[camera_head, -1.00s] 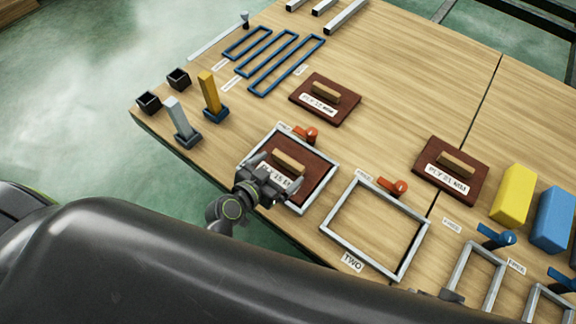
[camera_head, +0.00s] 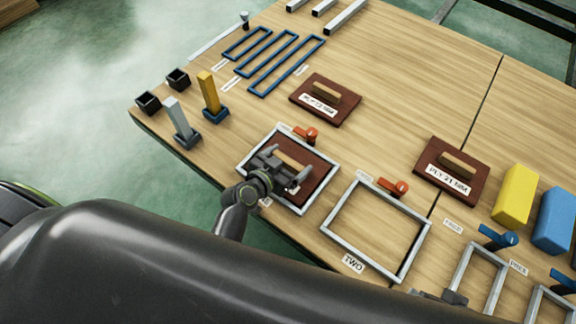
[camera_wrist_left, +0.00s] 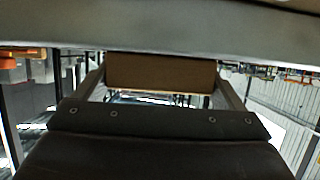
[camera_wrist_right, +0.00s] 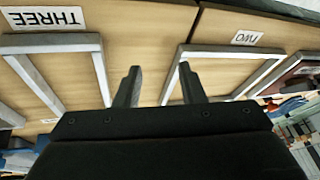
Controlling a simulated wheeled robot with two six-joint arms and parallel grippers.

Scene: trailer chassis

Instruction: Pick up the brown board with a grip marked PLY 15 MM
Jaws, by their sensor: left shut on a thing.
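The brown board (camera_head: 316,176) lies inside a grey frame (camera_head: 328,189) near the table's front edge. Its label reads PLY 15 in the earlier head view; my left gripper now covers it. My left gripper (camera_head: 285,167) is over the board and shut on its light wooden grip (camera_head: 291,157). In the left wrist view the grip (camera_wrist_left: 163,73) sits between the two fingers. I cannot tell whether the board is lifted at all. My right gripper (camera_wrist_right: 160,85) is open and empty in the right wrist view, above the table near the frame marked TWO (camera_wrist_right: 178,75).
Two similar brown boards lie behind (camera_head: 348,112) and to the right (camera_head: 433,188), the latter seemingly marked 21. An orange clamp (camera_head: 311,136) stands at the frame's back side. An empty frame (camera_head: 329,223) is close on the right. Upright blocks (camera_head: 210,92) stand at left.

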